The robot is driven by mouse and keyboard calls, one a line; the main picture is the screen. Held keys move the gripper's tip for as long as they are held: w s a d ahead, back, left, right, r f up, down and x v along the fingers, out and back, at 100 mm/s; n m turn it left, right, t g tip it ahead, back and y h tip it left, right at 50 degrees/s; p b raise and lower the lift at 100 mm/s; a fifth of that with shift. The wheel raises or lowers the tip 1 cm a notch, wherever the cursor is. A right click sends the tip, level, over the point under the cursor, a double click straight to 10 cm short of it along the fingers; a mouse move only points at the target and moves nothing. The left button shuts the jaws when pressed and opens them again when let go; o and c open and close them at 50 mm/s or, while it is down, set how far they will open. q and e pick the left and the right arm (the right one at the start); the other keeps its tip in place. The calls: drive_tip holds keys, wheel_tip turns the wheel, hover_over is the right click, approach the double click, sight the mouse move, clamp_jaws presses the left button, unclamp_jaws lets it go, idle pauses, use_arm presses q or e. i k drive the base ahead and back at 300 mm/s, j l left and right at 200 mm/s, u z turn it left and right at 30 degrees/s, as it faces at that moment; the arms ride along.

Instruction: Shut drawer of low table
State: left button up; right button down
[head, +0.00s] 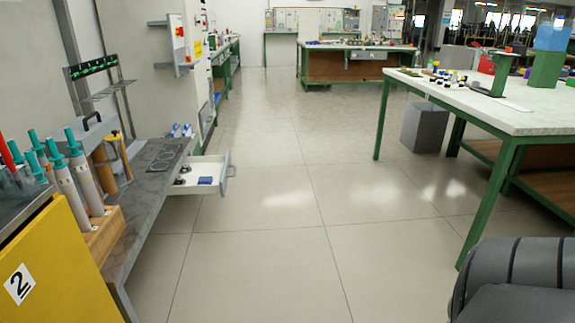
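The low table is a long grey bench (139,192) along the left wall. Its white drawer (197,190) stands pulled out to the right, over the floor. The drawer's front has a handle (233,172) on its right side. A blue item (205,181) and some small dark items lie inside the drawer. Neither of my grippers is in view, and nothing touches the drawer.
A yellow cabinet (65,262) marked 2 stands at the near left, beside teal-capped tubes in a wooden block (104,236). A green-legged table (500,108) stands on the right, with a grey bin (425,127) near it. The tiled floor (290,215) between is clear.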

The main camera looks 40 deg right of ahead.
sight(218, 167)
drive_tip(key=i+l+z, duration=0.8)
drive_tip(key=i+l, duration=0.4)
drive_tip(key=i+l+u, duration=0.1)
drive_tip(key=u, duration=0.3)
drive_tip(key=i+l+u, duration=0.15)
drive_tip(key=u, duration=0.2)
drive_tip(key=i+l+u, duration=0.1)
drive_tip(key=u, duration=0.3)
drive_tip(key=i+l+u, duration=0.15)
drive_tip(key=l, duration=0.2)
drive_tip(key=l+u, duration=0.15)
drive_tip(key=l, duration=0.25)
drive_tip(key=i+l+u, duration=0.2)
drive_tip(key=l, duration=0.2)
drive_tip(key=k, duration=0.05)
